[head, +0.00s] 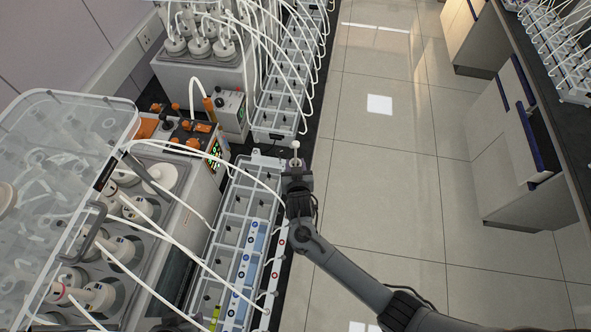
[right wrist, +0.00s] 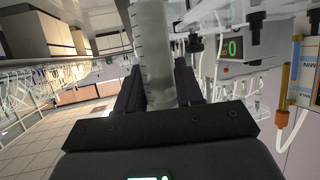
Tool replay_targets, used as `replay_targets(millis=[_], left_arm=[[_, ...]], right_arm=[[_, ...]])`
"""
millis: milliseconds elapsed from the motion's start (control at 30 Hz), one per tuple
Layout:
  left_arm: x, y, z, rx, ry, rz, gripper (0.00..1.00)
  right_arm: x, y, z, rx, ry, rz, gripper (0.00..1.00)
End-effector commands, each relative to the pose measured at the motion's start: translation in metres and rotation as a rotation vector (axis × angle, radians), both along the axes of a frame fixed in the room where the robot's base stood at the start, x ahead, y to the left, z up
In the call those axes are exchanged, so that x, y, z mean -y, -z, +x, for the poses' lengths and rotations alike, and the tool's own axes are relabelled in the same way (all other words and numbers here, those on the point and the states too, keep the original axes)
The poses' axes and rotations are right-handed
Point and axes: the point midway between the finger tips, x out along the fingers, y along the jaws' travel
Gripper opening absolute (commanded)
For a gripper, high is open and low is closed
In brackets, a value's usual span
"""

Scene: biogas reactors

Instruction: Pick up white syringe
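My right gripper (head: 296,172) is at the end of the arm coming in from the lower right, at the right edge of the long clear rack (head: 232,205). In the right wrist view its two dark fingers (right wrist: 160,88) stand on either side of the white syringe (right wrist: 153,45), a pale barrel with graduation marks, and appear shut on it. In the head view only a small white end of the syringe (head: 295,148) shows above the gripper; the gripper hides the rest. My left gripper is not in view.
A reactor box with white-capped bottles (head: 100,292) and a raised clear lid (head: 60,165) stands at the left. An orange-topped control unit (head: 190,135) is behind it. White tubes arch over the racks. The tiled floor (head: 390,170) at the right is clear.

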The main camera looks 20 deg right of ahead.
Motion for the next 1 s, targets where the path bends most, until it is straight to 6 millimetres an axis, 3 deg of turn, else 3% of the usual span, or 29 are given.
replay_targets(millis=[67, 467, 767, 1000], left_arm=[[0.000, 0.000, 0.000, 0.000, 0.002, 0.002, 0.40], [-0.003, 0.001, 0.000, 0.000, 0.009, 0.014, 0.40], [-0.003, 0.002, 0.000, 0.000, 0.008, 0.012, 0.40], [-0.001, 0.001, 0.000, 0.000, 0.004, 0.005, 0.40]], right_arm=[[0.000, 0.000, 0.000, 0.000, 0.000, 0.000, 0.10], [0.000, -0.005, 0.000, 0.002, 0.001, 0.002, 0.09], [-0.001, -0.042, 0.000, 0.005, 0.000, 0.004, 0.09], [0.031, -0.067, -0.034, 0.001, 0.001, 0.001, 0.09]])
